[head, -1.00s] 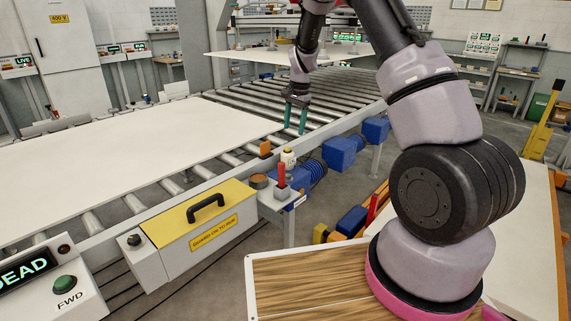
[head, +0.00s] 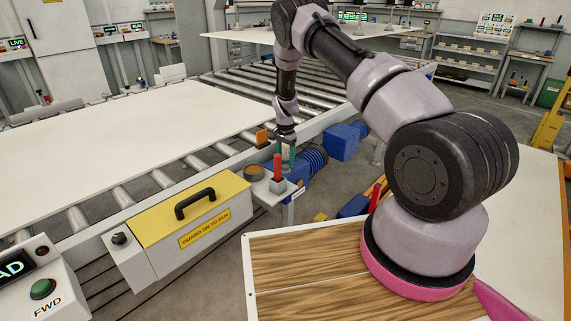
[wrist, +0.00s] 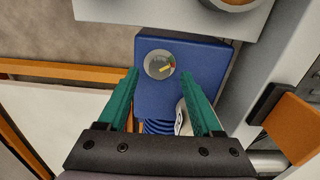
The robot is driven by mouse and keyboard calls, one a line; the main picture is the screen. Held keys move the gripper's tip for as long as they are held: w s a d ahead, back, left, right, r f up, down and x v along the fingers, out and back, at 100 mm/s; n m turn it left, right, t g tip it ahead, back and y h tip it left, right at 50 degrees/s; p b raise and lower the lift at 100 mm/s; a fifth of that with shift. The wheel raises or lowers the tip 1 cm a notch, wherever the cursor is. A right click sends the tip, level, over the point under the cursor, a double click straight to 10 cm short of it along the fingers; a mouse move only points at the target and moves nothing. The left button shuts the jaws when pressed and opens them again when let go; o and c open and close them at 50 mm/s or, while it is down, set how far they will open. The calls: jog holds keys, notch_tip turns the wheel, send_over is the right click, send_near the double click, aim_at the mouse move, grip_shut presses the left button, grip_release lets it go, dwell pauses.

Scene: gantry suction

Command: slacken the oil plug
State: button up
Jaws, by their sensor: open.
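In the head view my gripper (head: 287,152) points down at the gearbox beside the conveyor; the fingers largely hide the cap there.
A small grey shelf (head: 290,192) with a red-handled item (head: 277,168) and a round cup (head: 254,172) stands close by. An orange block (wrist: 295,125) is on the conveyor side. A ribbed blue motor (head: 314,158) adjoins the gearbox. A yellow-topped guard box (head: 190,215) is left.

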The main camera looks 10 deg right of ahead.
jog(key=shift+f, duration=1.15)
grip_shut()
jog(key=shift+n, duration=0.3)
jog(key=n, duration=0.2)
jog(key=shift+n, duration=2.3)
